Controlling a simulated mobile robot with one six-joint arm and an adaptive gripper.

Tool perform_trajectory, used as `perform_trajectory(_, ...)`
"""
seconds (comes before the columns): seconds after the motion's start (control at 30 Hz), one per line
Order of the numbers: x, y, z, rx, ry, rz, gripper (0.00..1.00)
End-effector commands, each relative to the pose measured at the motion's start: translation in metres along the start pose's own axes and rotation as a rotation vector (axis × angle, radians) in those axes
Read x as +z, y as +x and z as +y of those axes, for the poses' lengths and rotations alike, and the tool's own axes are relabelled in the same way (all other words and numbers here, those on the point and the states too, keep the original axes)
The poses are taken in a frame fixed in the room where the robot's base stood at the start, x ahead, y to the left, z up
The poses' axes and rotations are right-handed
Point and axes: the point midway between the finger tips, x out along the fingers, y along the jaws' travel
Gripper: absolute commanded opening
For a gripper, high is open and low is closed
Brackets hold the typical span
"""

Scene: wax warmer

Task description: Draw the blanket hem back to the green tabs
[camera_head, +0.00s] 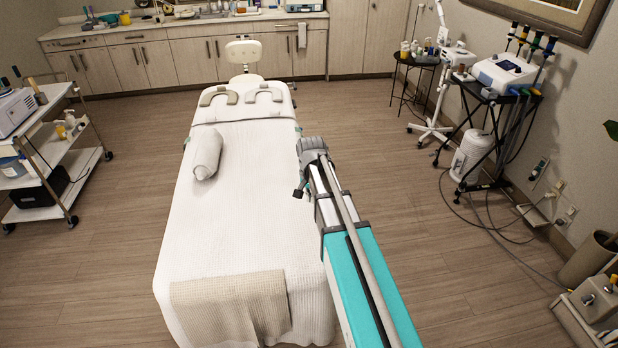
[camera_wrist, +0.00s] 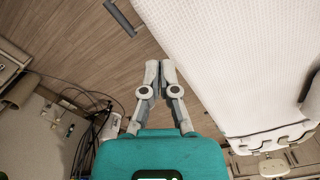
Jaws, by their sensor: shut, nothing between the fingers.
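A white textured blanket (camera_head: 240,230) covers most of the treatment bed. Its upper hem (camera_head: 245,120) appears as a line across the bed below the head end; the hem also shows in the wrist view (camera_wrist: 268,133). Small green tabs show at the bed's left edge (camera_head: 187,137) and right edge (camera_head: 299,130). My gripper (camera_wrist: 160,66) is shut and empty in the wrist view, with its fingertips over the floor beside the bed and apart from the blanket. In the head view my arm reaches along the bed's right side, and I cannot make out the fingers.
A pillow (camera_head: 207,155) lies on the blanket, and a beige throw (camera_head: 230,308) covers the foot end. A cream stool (camera_head: 243,52) stands beyond the headrest. A trolley (camera_head: 58,150) is at left; a device stand (camera_head: 495,95) is at right.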

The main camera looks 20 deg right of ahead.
Motion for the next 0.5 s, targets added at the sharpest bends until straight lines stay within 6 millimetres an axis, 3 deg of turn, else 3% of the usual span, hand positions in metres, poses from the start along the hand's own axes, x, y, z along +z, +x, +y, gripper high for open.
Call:
perform_trajectory(0.03,0.029,0.0,0.01,0.0,-0.065,0.0,0.0)
perform_trajectory(0.2,0.095,0.0,0.031,0.0,-0.307,0.0,0.0)
perform_trajectory(0.4,0.151,0.0,0.051,0.001,-0.536,0.0,0.0)
perform_trajectory(0.5,0.165,0.0,0.057,0.001,-0.603,0.0,0.0)
